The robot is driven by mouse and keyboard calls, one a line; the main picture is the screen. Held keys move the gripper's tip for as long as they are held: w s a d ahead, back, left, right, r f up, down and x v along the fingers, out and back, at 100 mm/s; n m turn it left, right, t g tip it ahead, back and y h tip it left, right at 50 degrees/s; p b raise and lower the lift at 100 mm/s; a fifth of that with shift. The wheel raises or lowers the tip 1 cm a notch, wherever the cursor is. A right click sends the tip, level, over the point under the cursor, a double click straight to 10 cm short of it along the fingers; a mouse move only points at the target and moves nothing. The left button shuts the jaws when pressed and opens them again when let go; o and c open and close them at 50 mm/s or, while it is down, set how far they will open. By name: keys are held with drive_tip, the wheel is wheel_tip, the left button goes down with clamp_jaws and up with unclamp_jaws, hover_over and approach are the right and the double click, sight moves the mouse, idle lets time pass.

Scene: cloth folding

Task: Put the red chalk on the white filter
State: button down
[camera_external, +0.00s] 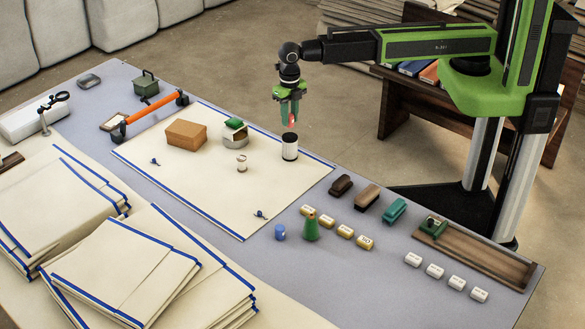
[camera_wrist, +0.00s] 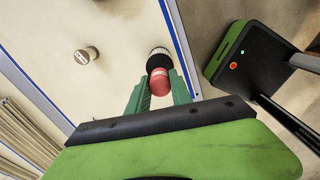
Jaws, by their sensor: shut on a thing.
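The red chalk (camera_wrist: 160,82) is between the fingertips of my gripper (camera_wrist: 158,92), which is shut on it. In the external view my gripper (camera_external: 289,108) points down, with the red chalk (camera_external: 291,121) showing at its tips. The white filter (camera_external: 290,148) is a white cylinder with a dark top, standing upright on the cream cloth. The chalk is just above the filter in the external view. In the wrist view the filter (camera_wrist: 158,56) is partly hidden behind the chalk. I cannot tell whether the two touch.
The cream cloth (camera_external: 200,190) also bears a brown box (camera_external: 186,135), a small white spool (camera_external: 242,164) and a white holder (camera_external: 235,138) with a green top. Several erasers and small blocks lie to the right, near a wooden tray (camera_external: 480,262). Folded cloths (camera_external: 130,270) fill the front left.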

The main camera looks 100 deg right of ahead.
sight(290, 126)
wheel_tip(290, 126, down, 4)
drive_tip(key=b, duration=0.4)
drive_tip(key=shift+f, duration=0.2)
drive_tip(key=shift+r, duration=0.2)
drive_tip(key=shift+f, duration=0.15)
drive_tip(key=c, duration=1.1)
unclamp_jaws()
drive_tip(key=shift+c, duration=0.2)
